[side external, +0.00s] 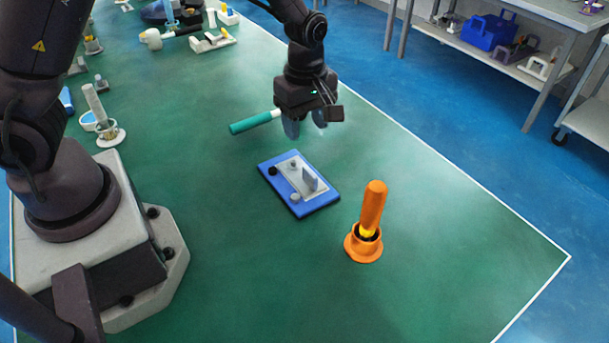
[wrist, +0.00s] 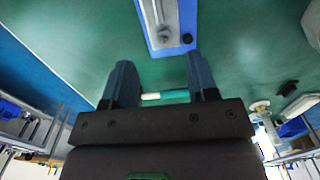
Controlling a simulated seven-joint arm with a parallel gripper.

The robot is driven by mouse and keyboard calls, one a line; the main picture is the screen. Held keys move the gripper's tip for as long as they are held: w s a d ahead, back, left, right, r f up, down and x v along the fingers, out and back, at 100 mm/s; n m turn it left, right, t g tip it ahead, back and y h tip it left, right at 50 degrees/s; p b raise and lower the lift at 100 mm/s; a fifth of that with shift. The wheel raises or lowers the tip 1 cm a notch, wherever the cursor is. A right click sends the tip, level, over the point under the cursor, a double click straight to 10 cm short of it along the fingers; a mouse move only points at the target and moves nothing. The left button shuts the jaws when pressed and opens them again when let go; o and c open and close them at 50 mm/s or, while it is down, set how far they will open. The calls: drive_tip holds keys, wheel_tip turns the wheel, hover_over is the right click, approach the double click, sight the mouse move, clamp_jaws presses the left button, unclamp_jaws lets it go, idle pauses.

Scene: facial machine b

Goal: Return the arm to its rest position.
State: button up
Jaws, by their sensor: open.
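My gripper (side external: 305,124) is in the upper middle of the side view, with its fingers pointing down over the green table (side external: 440,230). The fingers are spread with nothing between their tips. In the wrist view my gripper (wrist: 159,62) also shows both blue-grey fingers apart. A teal and white rod (side external: 254,122) is just left of the fingers in the side view; it also shows beyond the finger bases in the wrist view (wrist: 165,96). Its right end is hidden by my gripper in the side view.
A blue plate with a grey fixture (side external: 308,207) lies below my gripper. An orange-handled tool (side external: 373,205) stands upright in an orange holder (side external: 363,249). Several small items lie at the back left, including a white post on a stand (side external: 96,103). The table's front right is clear.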

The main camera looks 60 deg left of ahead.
drive_tip(key=s+a+r+m+t, duration=0.1)
drive_tip(key=s+r+m+t, duration=0.4)
drive_tip(key=s+r+m, duration=1.3)
wheel_tip(320, 180, up, 3)
drive_tip(key=shift+s+a+f+t, duration=0.15)
drive_tip(key=shift+s+a+t, duration=0.1)
drive_tip(key=shift+a+t, duration=0.05)
